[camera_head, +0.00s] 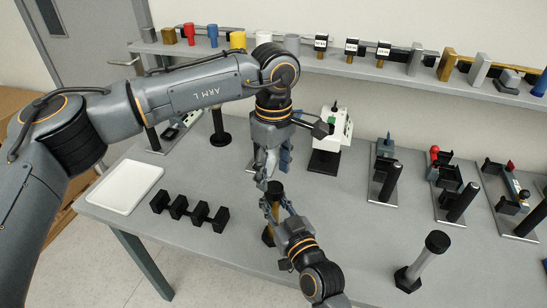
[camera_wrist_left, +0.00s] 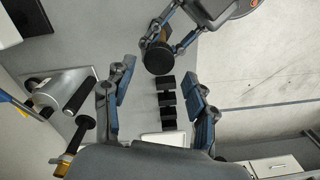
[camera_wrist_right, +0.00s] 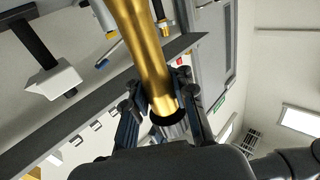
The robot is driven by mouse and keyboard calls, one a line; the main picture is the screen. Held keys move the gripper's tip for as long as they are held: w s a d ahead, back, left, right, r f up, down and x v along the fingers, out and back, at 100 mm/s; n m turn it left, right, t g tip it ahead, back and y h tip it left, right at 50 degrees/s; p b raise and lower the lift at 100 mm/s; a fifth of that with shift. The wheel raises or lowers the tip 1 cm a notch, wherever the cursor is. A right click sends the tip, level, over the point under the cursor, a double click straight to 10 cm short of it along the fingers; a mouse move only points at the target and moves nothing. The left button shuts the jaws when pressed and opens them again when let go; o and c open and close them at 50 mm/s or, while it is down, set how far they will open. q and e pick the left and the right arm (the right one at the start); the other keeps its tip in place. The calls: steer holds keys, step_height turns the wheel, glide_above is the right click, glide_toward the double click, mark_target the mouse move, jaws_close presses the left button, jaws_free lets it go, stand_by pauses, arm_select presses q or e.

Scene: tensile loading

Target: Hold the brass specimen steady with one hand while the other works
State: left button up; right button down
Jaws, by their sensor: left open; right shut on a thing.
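The brass specimen is a gold-coloured bar with a dark end cap. In the head view the brass specimen (camera_head: 268,236) stands roughly upright between the fingers of my right gripper (camera_head: 276,205). It fills the upper middle of the right wrist view (camera_wrist_right: 145,45), where my right gripper (camera_wrist_right: 165,97) is shut on it. My left gripper (camera_head: 268,168) is open and empty, above the specimen's upper end. In the left wrist view my left gripper's fingers (camera_wrist_left: 158,92) are spread apart, and the specimen's dark cap (camera_wrist_left: 158,58) lies beyond them, not between them.
A black notched rack (camera_head: 190,210) and a white tray (camera_head: 125,187) are on the left of the table. A grey bar with black ends (camera_head: 424,260) stands at the front right. Fixtures and a white-green device (camera_head: 329,143) stand behind. A shelf (camera_head: 360,67) holds several bars.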

mark_target(274, 188)
arm_select(q)
steer(key=shift+f, duration=2.2)
arm_select(e)
steer(key=shift+f, duration=0.2)
arm_select(q)
steer(key=shift+c, duration=0.2)
steer(key=c, duration=1.1)
steer(key=n, duration=0.6)
steer(key=shift+s, duration=0.1)
steer(key=shift+c, duration=0.2)
steer(key=n, duration=1)
steer(key=shift+s, duration=0.1)
steer(key=n, duration=0.6)
steer(key=shift+r, duration=0.2)
